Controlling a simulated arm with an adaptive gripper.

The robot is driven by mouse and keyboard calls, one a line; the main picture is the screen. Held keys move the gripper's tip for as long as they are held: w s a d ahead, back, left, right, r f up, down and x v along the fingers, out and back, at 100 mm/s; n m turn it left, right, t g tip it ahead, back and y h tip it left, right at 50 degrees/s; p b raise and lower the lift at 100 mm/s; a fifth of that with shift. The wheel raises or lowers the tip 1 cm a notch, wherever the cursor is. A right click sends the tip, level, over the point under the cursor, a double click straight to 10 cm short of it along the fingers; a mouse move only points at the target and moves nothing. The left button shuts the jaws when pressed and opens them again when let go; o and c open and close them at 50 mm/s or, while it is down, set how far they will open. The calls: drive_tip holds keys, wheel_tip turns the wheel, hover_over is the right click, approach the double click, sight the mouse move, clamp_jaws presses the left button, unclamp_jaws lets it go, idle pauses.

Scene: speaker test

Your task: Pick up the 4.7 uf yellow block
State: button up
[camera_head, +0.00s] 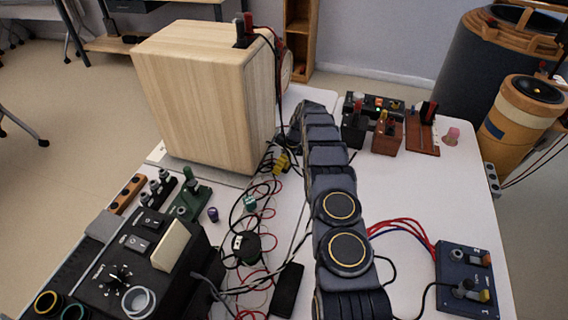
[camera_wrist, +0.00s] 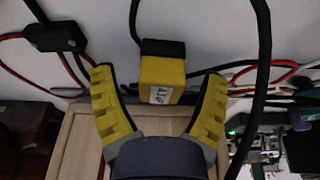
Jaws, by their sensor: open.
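The yellow block (camera_wrist: 163,73) shows in the wrist view between the tips of my gripper (camera_wrist: 159,78), with a dark upper part and a small white label too blurred to read surely. The yellow ribbed fingers are open, one on each side, with visible gaps to the block. A yellow block (camera_head: 281,163) also shows in the head view, among cables just right of the wooden speaker's base. My gripper's fingers cannot be made out in the head view, where my arm reaches toward the back.
The wooden speaker cabinet (camera_head: 205,95) stands close to the left. Black and red cables cross around the block, and a thick black cable (camera_wrist: 263,70) loops past the right finger. A small black box (camera_wrist: 57,37) is at upper left. The white table (camera_head: 420,190) is fairly clear at right.

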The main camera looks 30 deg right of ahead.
drive_tip(key=shift+a+f, duration=0.1)
drive_tip(key=shift+f, duration=0.4)
drive_tip(key=c, duration=1.2)
drive_tip(key=shift+r, duration=0.1)
